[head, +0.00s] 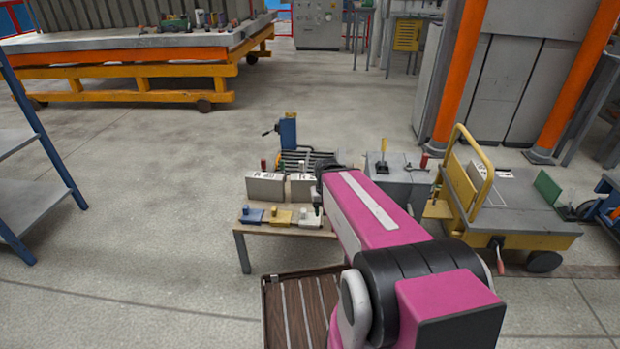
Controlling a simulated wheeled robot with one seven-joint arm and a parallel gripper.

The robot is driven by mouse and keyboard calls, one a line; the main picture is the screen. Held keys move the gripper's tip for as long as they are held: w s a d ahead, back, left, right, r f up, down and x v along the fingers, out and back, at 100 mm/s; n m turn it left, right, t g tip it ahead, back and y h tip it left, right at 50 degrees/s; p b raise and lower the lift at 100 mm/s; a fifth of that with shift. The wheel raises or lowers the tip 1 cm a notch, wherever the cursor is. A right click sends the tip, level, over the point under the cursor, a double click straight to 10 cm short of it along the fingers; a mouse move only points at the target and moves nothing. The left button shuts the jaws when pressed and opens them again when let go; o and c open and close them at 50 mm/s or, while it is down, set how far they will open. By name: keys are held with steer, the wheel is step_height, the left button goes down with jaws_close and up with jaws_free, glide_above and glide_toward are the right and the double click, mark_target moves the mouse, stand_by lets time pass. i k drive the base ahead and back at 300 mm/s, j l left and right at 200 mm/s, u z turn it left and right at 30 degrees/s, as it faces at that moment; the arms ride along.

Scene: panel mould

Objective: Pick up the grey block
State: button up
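A small grey block (309,220) with a knob on top sits at the right end of a row on a low wooden table (285,231). A yellow block (280,217) and a blue block (252,215) lie to its left. My pink arm reaches in from the lower right and covers the table's right part. My gripper (317,210) is small and dark at the arm's far end, pointing down over or just beside the grey block. Whether it touches the block, and whether its fingers are open, is too small to tell.
Two grey boxes (265,187) with labels stand behind the row, the right one partly behind my arm. A yellow-framed cart (520,215) and a grey cabinet (398,185) stand right. A slatted wooden surface (284,312) lies in front.

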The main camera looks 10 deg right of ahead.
mark_target(262, 186)
steer(key=j+z, duration=0.4)
steer(key=j, duration=2.05)
steer(key=i+j+z, duration=0.1)
steer(key=i+j, duration=0.35)
steer(key=j, duration=0.15)
